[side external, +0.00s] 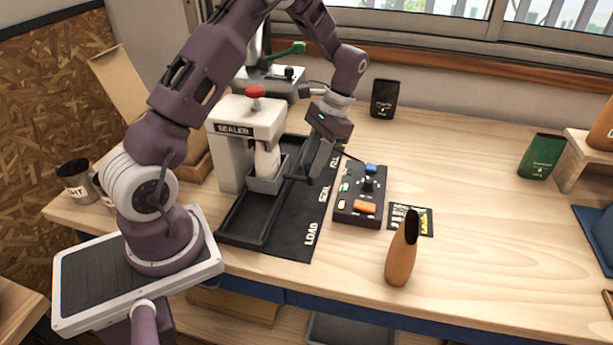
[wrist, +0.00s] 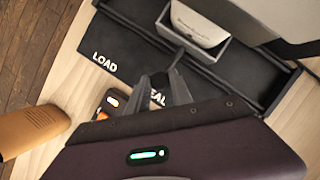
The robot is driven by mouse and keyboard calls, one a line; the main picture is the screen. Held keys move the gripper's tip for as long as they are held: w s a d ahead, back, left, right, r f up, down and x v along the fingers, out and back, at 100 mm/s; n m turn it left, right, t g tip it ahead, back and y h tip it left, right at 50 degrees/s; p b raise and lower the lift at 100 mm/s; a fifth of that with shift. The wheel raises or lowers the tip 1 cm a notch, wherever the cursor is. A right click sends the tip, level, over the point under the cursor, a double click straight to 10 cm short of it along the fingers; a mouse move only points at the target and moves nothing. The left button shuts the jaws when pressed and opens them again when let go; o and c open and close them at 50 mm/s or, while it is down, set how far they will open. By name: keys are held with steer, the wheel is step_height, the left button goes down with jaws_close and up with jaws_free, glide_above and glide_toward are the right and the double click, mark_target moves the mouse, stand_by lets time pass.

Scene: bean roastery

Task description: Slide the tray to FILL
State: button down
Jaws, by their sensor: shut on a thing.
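The tray (side external: 268,186) is a small grey open box with a pale bag (side external: 267,160) standing in it. It sits in the dark track (side external: 240,222) under the head of the white sealer (side external: 240,128), level with the SEAL label. The labels LOAD, SEAL and FILL run along the mat from near to far. My gripper (side external: 312,172) is low beside the tray. In the wrist view, my gripper's fingers (wrist: 176,68) are closed on the tray's dark handle (wrist: 178,47), and the tray (wrist: 165,24) shows just beyond. The fingers partly cover the SEAL label.
A control box (side external: 360,194) with coloured buttons stands right of the mat. A black bag (side external: 384,99) stands at the back. The table's right middle is clear.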

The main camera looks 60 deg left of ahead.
steer(key=w+a, duration=0.9)
steer(key=shift+w+a, duration=0.35)
steer(key=c, duration=1.1)
jaws_free()
steer(key=shift+c, duration=0.2)
step_height(320, 180, up, 10)
